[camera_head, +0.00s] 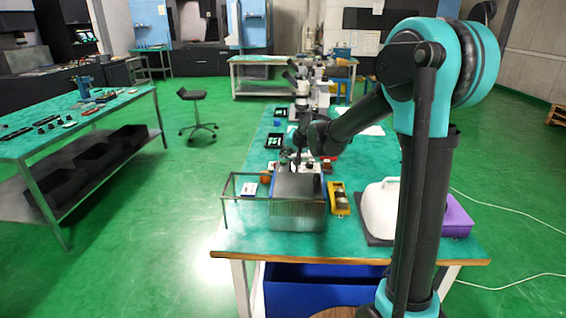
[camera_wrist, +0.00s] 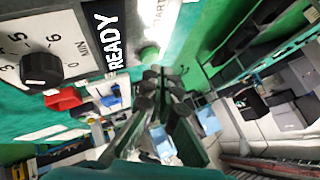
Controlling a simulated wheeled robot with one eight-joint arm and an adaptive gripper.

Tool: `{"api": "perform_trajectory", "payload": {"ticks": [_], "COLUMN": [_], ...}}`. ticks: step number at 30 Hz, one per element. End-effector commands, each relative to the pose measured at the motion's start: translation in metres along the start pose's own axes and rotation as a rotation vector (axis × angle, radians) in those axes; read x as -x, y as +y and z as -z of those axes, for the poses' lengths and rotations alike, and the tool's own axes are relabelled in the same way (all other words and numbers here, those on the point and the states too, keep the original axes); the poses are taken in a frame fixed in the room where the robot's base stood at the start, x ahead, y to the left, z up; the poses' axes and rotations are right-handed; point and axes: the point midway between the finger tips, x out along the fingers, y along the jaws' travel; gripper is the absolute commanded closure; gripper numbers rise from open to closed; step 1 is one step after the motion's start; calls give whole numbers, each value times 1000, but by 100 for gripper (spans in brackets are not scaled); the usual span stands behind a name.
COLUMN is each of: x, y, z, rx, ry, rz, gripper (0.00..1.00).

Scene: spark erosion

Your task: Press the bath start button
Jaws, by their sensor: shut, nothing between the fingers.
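The bath (camera_head: 297,212) is a shiny metal box near the front of the green-topped table. Its panel (camera_wrist: 85,25) fills the upper left of the wrist view, with a dial knob (camera_wrist: 42,70), a READY display (camera_wrist: 108,35) and a round green button (camera_wrist: 148,54) beside the word START. My gripper (camera_wrist: 152,76) is shut and empty, its dark fingertips close to the green button in the wrist view. I cannot tell whether they touch it. In the head view my gripper (camera_head: 298,158) points down at the back of the bath, and the button cannot be made out.
Microscopes (camera_head: 313,88) stand farther back. A red switch (camera_wrist: 62,98) shows on the wrist view's left.

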Motion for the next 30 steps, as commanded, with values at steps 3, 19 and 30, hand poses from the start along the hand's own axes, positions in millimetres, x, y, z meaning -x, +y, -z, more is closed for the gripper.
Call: {"api": "perform_trajectory", "payload": {"ticks": [3,19,30], "x": [-2,-4,-7], "y": [2,3,5], "z": [-2,-3,-5], "rx": [0,0,0], "ry": [0,0,0], "rz": [0,0,0], "gripper": [100,100,100]}}
